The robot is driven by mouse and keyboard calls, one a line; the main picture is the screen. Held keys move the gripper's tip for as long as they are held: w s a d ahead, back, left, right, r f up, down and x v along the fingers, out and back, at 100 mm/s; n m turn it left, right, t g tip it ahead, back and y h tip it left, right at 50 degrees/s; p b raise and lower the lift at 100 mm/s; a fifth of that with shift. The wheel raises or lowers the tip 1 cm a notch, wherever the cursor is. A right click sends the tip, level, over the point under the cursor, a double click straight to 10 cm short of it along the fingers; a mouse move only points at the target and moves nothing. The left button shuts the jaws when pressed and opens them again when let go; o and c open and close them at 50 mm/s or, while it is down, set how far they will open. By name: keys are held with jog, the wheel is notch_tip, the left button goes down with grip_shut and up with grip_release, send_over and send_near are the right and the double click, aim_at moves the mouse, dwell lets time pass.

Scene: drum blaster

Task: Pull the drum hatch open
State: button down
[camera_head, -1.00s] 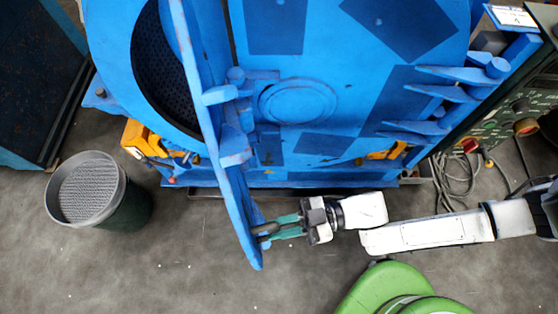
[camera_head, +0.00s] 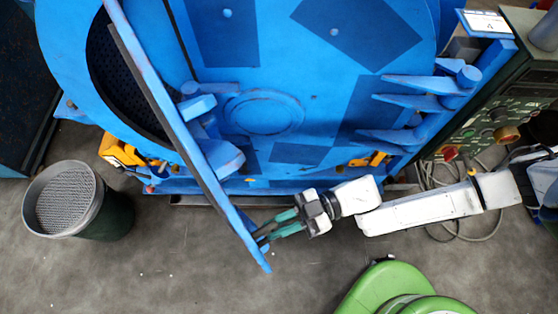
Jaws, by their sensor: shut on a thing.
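The blue drum hatch (camera_head: 190,140) is swung partly open and stands out from the blue drum machine (camera_head: 300,60), seen nearly edge-on. Behind it the round drum opening (camera_head: 115,75) shows a dark perforated inside. My gripper (camera_head: 267,236) is at the hatch's lower end, on its right side. Its green fingers are shut at the hatch's edge, on what seems to be its handle. The handle is mostly hidden by the fingers and the hatch.
A dark bin with a mesh inside (camera_head: 62,200) stands on the floor at the left. A control panel (camera_head: 495,125) with knobs and loose cables is at the right. My green base is at the bottom. The grey floor (camera_head: 190,270) left of the hatch's lower end is clear.

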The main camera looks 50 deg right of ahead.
jog(key=shift+w+d, duration=0.25)
jog(key=c, duration=1.2)
grip_release()
jog(key=shift+a, duration=0.1)
jog(key=shift+s, duration=0.1)
jog(key=b+v, duration=0.2)
jog(key=v, duration=0.9)
jog(key=shift+a+f, duration=0.1)
jog(key=shift+a, duration=0.05)
